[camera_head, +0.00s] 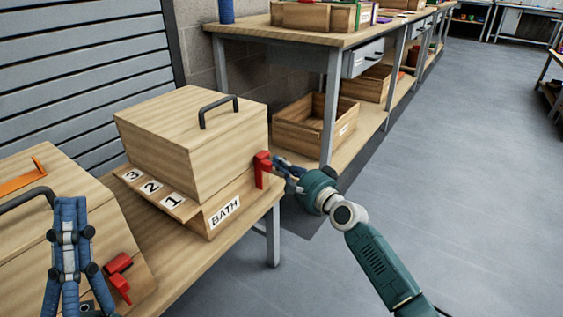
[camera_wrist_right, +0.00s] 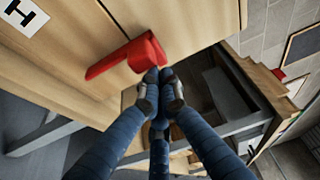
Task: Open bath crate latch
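The wooden bath crate (camera_head: 195,150) stands on a wooden table with its lid down. A dark handle is on the lid, and the front carries a BATH label (camera_head: 225,212). Its red latch (camera_head: 262,168) is on the right side; it also shows in the right wrist view (camera_wrist_right: 125,58). My right gripper (camera_head: 276,166) is at the latch, its fingertips together just beside the latch's thick end (camera_wrist_right: 160,88). I cannot tell if they touch it. My left gripper (camera_head: 70,203) is at the lower left, fingers together and empty, in front of another crate.
A second wooden crate (camera_head: 25,235) with a red latch (camera_head: 119,277) stands at the left on the same table (camera_head: 185,265). A workbench (camera_head: 300,38) with crates on its lower shelf is behind. The grey floor at right is clear.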

